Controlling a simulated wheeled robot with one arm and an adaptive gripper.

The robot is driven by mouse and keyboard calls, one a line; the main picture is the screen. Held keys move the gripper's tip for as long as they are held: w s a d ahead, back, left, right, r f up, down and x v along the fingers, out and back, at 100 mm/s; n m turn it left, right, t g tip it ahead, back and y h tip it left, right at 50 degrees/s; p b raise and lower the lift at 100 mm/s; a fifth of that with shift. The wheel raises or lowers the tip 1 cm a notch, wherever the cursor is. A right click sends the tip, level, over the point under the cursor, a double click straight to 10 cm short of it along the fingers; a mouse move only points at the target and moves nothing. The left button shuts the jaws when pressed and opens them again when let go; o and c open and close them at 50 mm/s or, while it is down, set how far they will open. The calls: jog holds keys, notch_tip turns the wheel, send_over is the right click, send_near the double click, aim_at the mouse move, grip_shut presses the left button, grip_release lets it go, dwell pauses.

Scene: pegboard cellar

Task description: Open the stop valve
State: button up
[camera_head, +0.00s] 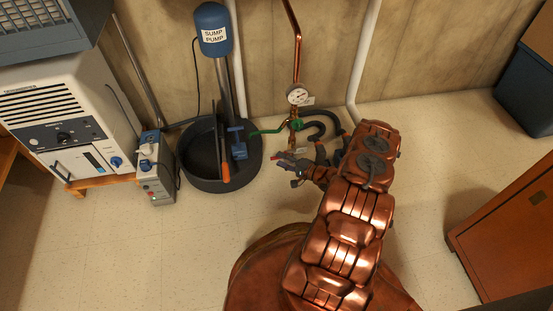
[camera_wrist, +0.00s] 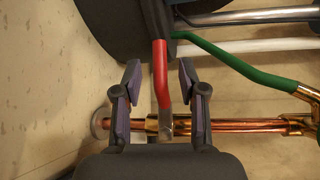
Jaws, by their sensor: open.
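In the wrist view, a red valve lever (camera_wrist: 160,72) with a bare metal lower end is joined to a brass valve body (camera_wrist: 152,125) on a copper pipe (camera_wrist: 250,124). The lever lies crosswise to the pipe. My gripper (camera_wrist: 159,78) is open, one finger on each side of the red lever, with a visible gap on both sides. A second lever, green (camera_wrist: 240,66), slants to the right. In the head view, my gripper (camera_head: 285,161) is low beside the pipework, and the green lever (camera_head: 266,131) is just above it. The red lever is mostly hidden there.
A black sump basin (camera_head: 212,184) with a blue pump (camera_head: 213,30) stands left of the pipework. A pressure gauge (camera_head: 299,96) is above. Dark hoses (camera_head: 323,120) curve close by on the right. A grey-blue unit (camera_head: 154,165) stands further left.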

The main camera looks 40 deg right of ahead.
jog(key=shift+b+x, duration=0.3)
jog(key=shift+x, duration=1.15)
grip_shut()
